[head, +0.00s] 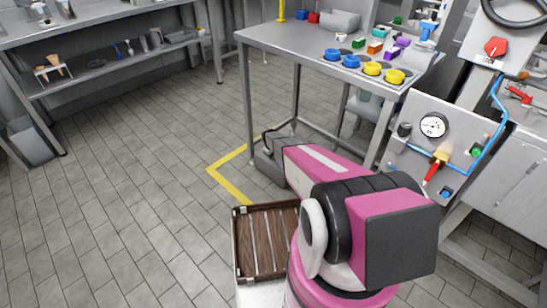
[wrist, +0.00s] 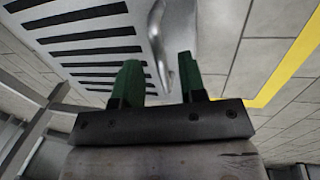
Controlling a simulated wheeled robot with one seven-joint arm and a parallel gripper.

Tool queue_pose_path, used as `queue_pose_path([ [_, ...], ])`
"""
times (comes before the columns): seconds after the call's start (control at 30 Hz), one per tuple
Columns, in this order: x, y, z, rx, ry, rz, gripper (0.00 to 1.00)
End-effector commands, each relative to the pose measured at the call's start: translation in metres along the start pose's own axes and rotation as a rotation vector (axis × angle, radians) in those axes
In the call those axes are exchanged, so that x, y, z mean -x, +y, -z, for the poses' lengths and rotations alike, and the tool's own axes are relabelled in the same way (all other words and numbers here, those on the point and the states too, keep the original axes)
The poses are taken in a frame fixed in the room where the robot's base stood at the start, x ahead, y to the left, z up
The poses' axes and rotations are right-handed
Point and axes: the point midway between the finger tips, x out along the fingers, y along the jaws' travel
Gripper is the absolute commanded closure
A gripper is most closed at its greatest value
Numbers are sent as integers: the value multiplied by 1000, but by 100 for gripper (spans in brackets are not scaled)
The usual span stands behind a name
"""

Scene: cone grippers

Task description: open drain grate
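The drain grate (wrist: 95,40) shows in the wrist view as a pale plate with several dark slots, at the upper left. A curved metal handle (wrist: 157,35) stands at its right edge. My gripper (wrist: 161,76) has two green fingers spread apart, one to each side of the handle's lower end. The handle shows in the gap between them, and I cannot tell whether either finger touches it. In the head view my arm reaches down towards the floor by the table, and the grate is hidden there.
A yellow floor line (head: 229,182) runs beside my arm. A steel table (head: 290,40) with coloured parts stands over this spot, its legs close by. A gauge panel (head: 433,125) stands at the right. A wooden tray (head: 262,240) is near me. The floor at left is clear.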

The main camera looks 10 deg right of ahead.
Motion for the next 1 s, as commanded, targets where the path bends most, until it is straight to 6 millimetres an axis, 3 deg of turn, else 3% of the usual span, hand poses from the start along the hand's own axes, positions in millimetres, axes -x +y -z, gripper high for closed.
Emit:
queue_pose_path([
  [0.33, -8, 0, 0, 0, 1, -1, 62],
  [0.37, -8, 0, 0, 0, 1, -1, 65],
  [0.47, -8, 0, 0, 0, 1, -1, 98],
  [0.5, -8, 0, 0, 0, 1, -1, 100],
  [0.77, -5, 1, 0, -1, 0, 9, 100],
  [1.0, 17, 10, -4, -3, 2, 94, 100],
])
